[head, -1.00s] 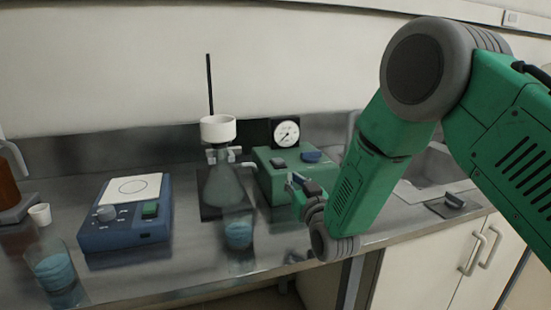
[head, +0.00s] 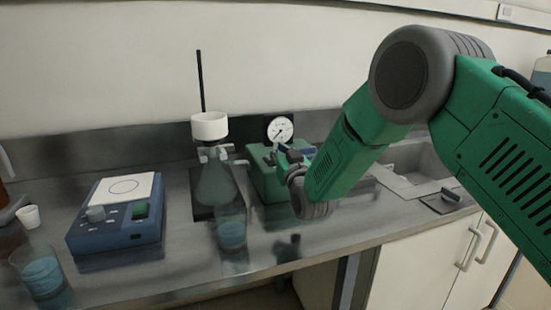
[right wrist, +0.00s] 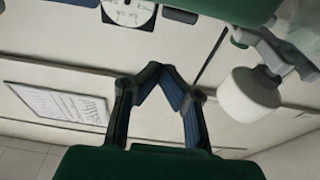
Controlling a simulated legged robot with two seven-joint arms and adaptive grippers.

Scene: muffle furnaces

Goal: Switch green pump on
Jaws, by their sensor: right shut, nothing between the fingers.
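The green pump (head: 266,182) stands on the bench with a round pressure gauge (head: 280,129) behind its top. My right gripper (head: 281,150) is shut and empty, its fingertips at the pump's top face. The gripper and forearm hide much of the pump's top and right side, including its switch. I cannot tell whether the fingertips touch the pump. In the right wrist view the fingertips (right wrist: 164,70) meet, with the gauge (right wrist: 128,10) and a green part of the pump (right wrist: 225,8) at the top edge. My left gripper is not in view.
A flask (head: 216,184) with a white funnel (head: 209,126) stands close left of the pump. A beaker (head: 231,234) stands in front. A blue hotplate (head: 116,215), a small white cup (head: 28,217) and another beaker (head: 40,276) are further left. A sink (head: 425,160) lies at right.

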